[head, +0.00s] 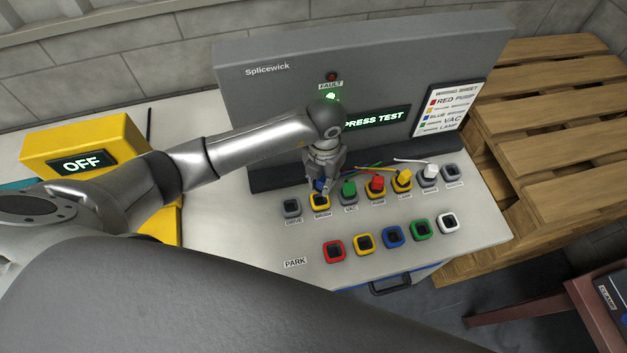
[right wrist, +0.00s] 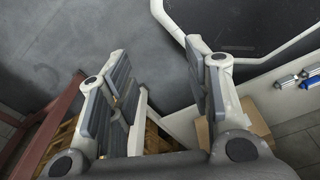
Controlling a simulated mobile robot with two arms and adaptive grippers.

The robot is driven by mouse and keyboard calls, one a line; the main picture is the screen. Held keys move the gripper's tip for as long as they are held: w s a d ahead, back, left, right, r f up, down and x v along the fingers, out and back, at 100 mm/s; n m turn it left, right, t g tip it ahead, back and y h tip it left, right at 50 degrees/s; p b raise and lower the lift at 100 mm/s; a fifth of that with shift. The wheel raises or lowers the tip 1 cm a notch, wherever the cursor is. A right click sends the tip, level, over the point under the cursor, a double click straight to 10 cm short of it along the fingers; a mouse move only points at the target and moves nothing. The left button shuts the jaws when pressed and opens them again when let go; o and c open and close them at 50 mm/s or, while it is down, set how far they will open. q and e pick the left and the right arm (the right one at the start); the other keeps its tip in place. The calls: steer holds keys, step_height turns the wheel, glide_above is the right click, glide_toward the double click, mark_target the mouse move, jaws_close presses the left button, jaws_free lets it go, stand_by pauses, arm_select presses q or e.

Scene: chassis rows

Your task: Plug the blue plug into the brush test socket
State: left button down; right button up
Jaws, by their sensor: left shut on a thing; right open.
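In the head view my left gripper (head: 323,184) points down and is shut on the blue plug (head: 319,186). The fingers cover most of the plug. The plug is at the yellow-rimmed brush test socket (head: 320,208), second from the left in the upper row. I cannot tell whether the plug is seated in it or just above it. In the right wrist view my right gripper (right wrist: 158,50) is open and empty, over the floor.
Green (head: 348,188), red (head: 377,184), yellow (head: 403,178) and white (head: 432,170) plugs stand in the upper-row sockets to the right. The coloured park sockets (head: 392,247) are empty. A panel display (head: 376,119) reads "PRESS TEST"; a yellow box (head: 110,140) shows "OFF".

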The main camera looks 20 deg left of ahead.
arm_select(q)
steer(key=shift+s+a, duration=0.1)
steer(key=shift+a, duration=0.2)
steer(key=shift+f, duration=0.2)
steer(key=shift+d+f+b, duration=0.15)
steer(key=shift+f+b, duration=0.4)
steer(key=shift+f, duration=0.05)
steer(key=shift+w+f+b, duration=0.2)
steer(key=shift+f+b, duration=0.4)
steer(key=shift+f, duration=0.25)
steer(key=shift+s+f+b, duration=0.1)
steer(key=shift+f+b, duration=0.5)
steer(key=shift+f, duration=0.2)
arm_select(e)
steer(key=shift+w+f, duration=0.2)
steer(key=shift+f, duration=1.55)
steer(key=shift+d+f, duration=0.1)
steer(key=shift+d, duration=0.25)
arm_select(q)
steer(key=shift+f+b, duration=1.2)
steer(key=shift+f, duration=0.15)
arm_select(e)
steer(key=shift+f, duration=1.15)
arm_select(q)
steer(key=c, duration=1.2)
jaws_free()
arm_select(e)
steer(key=shift+a, duration=0.15)
